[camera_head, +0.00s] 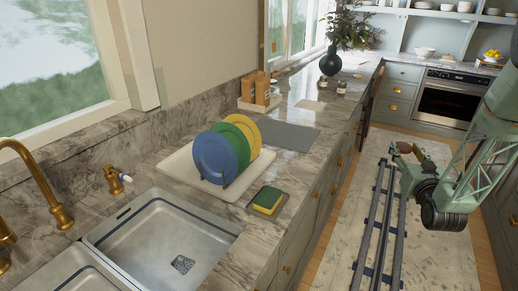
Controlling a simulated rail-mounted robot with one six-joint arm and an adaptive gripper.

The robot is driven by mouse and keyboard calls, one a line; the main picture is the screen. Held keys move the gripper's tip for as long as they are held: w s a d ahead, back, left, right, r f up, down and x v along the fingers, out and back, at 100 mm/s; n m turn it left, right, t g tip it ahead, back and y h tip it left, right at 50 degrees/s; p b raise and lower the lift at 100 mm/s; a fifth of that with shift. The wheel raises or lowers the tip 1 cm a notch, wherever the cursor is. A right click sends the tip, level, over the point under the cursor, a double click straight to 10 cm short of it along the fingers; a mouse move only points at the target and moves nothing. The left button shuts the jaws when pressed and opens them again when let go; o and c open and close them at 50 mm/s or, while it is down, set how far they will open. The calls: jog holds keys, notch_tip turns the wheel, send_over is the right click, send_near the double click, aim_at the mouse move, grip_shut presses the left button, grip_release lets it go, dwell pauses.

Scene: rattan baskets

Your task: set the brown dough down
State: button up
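My gripper (397,155) is at the right of the head view, at the end of my green arm, above the floor beside the rails. A small brown lump, which looks like the brown dough (405,147), sits at its fingertips, clear of any counter. The fingers appear closed around it, but they are small and partly hidden by my wrist. No rattan basket shows in this view.
A marble counter (290,150) runs along the left, with a sink (165,240), a rack of coloured plates (215,155), a sponge (267,199), a grey mat (287,136) and a dark vase (330,62). An oven (447,98) stands at the back. Rails (380,225) cross the floor.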

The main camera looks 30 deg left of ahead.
jog(key=a+n+g+y+p, duration=0.2)
jog(key=a+n+g+y, duration=0.4)
jog(key=a, duration=1)
jog(key=s+a+f+n+g+y, duration=0.1)
jog(key=s+a+n+g+y, duration=0.1)
jog(key=s+a, duration=0.1)
jog(key=s+a+f+n+g+y+p, duration=0.1)
jog(key=s+a+f+n+g+y, duration=0.1)
jog(key=a, duration=0.3)
jog(key=s+a+f+n+g+y, duration=0.1)
jog(key=s+a+g+y, duration=0.1)
jog(key=s+a, duration=0.2)
jog(key=shift+a+f+n+g, duration=0.15)
jog(key=shift+a+n+g, duration=0.25)
jog(key=shift+s+a+f+g+y, duration=0.15)
jog(key=shift+s+g+y, duration=0.05)
jog(key=shift+g+y, duration=0.1)
jog(key=b, duration=0.2)
send_over(281, 174)
jog(key=shift+w+f, duration=0.1)
jog(key=shift+f, duration=0.6)
jog(key=shift+f+b, duration=0.35)
jog(key=shift+f, duration=1.45)
jog(key=shift+f, duration=0.15)
